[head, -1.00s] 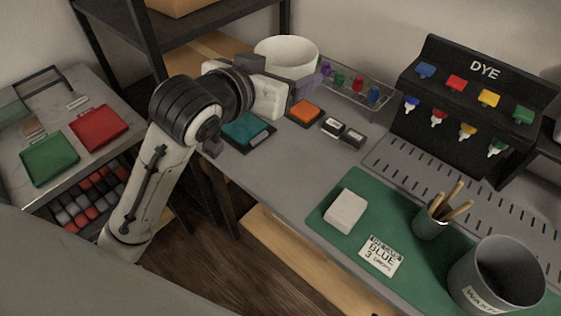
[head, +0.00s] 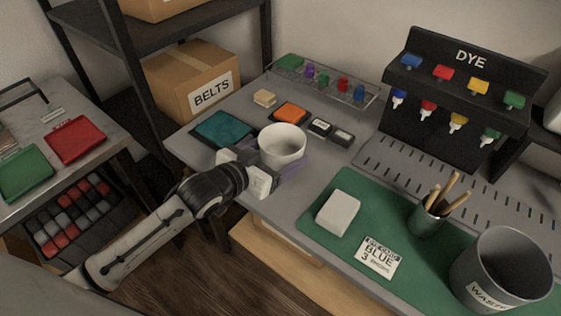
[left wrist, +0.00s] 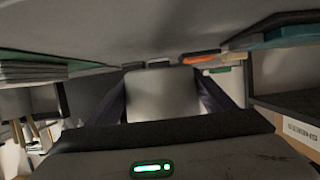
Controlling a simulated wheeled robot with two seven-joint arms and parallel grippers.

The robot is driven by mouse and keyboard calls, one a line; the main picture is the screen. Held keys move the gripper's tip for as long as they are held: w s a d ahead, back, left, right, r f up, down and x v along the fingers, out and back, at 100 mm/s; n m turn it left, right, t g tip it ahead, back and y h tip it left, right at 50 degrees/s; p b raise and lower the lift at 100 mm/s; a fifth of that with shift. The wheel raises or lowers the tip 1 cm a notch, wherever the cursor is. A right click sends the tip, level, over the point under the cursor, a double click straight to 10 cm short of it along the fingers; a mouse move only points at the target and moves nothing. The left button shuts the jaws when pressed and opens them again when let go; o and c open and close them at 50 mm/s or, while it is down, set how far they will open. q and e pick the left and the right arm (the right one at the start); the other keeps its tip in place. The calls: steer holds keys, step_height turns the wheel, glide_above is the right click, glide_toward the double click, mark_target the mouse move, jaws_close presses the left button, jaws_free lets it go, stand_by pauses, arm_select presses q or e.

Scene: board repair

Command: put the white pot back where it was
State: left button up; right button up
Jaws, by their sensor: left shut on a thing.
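The white pot (head: 283,147) is a round, open cup over the near edge of the grey bench, close to the teal pad. My left gripper (head: 277,174) is shut on the pot from its near side, and the arm reaches in from the lower left. In the left wrist view the pot (left wrist: 163,93) fills the space between the two dark fingers. The pot looks upright; I cannot tell whether its base touches the bench. My right gripper is not in view.
A teal pad (head: 222,129), an orange pad (head: 291,112) and small dark boxes (head: 320,127) lie around the pot. A green mat (head: 318,236) holds a white block (head: 338,213), a card (head: 380,257), a tool cup (head: 428,219) and a waste bin (head: 500,270). Grey bench is free left of the mat.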

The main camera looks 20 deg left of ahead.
arm_select(q)
steer(key=shift+f, duration=1.5)
steer(key=o, duration=1.2)
steer(key=shift+f, duration=0.15)
steer(key=shift+o, duration=0.2)
steer(key=shift+s+r, duration=0.15)
steer(key=shift+r, duration=0.05)
steer(key=v, duration=1.1)
steer(key=shift+s+a+r+p, duration=0.15)
steer(key=shift+s+a+p, duration=0.05)
steer(key=shift+s+p, duration=0.15)
